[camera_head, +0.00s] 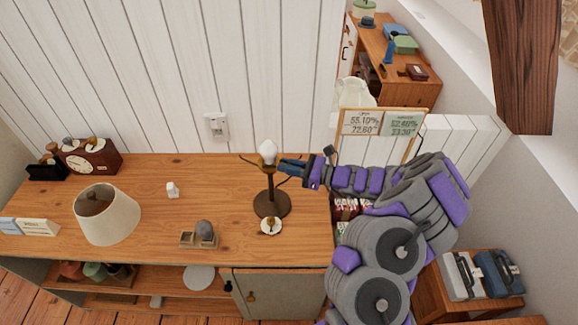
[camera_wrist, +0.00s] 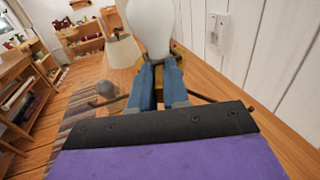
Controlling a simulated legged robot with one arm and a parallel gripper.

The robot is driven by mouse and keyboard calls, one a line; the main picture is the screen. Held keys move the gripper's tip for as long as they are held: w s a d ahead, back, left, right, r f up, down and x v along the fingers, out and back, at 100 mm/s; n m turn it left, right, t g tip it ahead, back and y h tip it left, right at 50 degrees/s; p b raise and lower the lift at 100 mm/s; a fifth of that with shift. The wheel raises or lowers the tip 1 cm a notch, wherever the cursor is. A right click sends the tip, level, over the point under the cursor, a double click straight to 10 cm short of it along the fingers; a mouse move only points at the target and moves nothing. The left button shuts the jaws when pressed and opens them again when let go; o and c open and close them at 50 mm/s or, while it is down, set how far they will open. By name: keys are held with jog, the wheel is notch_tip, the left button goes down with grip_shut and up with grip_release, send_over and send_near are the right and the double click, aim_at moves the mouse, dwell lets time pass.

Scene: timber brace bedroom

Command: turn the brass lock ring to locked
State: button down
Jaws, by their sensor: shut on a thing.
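The brass lock ring (camera_head: 265,163) sits just below a white bulb (camera_head: 268,150) at the top of a dark upright lamp stand (camera_head: 270,189). My gripper (camera_head: 281,166) reaches in from the right at ring height. In the wrist view, its blue fingers (camera_wrist: 160,78) are closed around the ring below the bulb (camera_wrist: 151,26). The fingers hide much of the ring, and I cannot read any lock mark on it. Thin dark arms (camera_wrist: 215,101) stick out sideways from the stand near the ring.
The wooden cabinet top (camera_head: 150,215) carries a cream lampshade (camera_head: 106,220), a mantel clock (camera_head: 90,157), a small tray (camera_head: 189,240) and a white disc (camera_head: 271,227) close to the lamp base. A plank wall with a switch (camera_head: 217,127) stands behind. A price sign (camera_head: 382,122) is beyond my arm.

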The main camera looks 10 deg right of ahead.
jog(key=shift+w+d, duration=0.1)
jog(key=shift+d, duration=0.2)
jog(key=c, duration=1.5)
grip_release()
jog(key=o, duration=0.3)
jog(key=shift+a, duration=0.2)
jog(key=p+v, duration=0.3)
jog(key=v, duration=1.4)
jog(key=shift+d, duration=0.3)
jog(key=shift+f, duration=0.15)
jog(key=shift+c, duration=0.4)
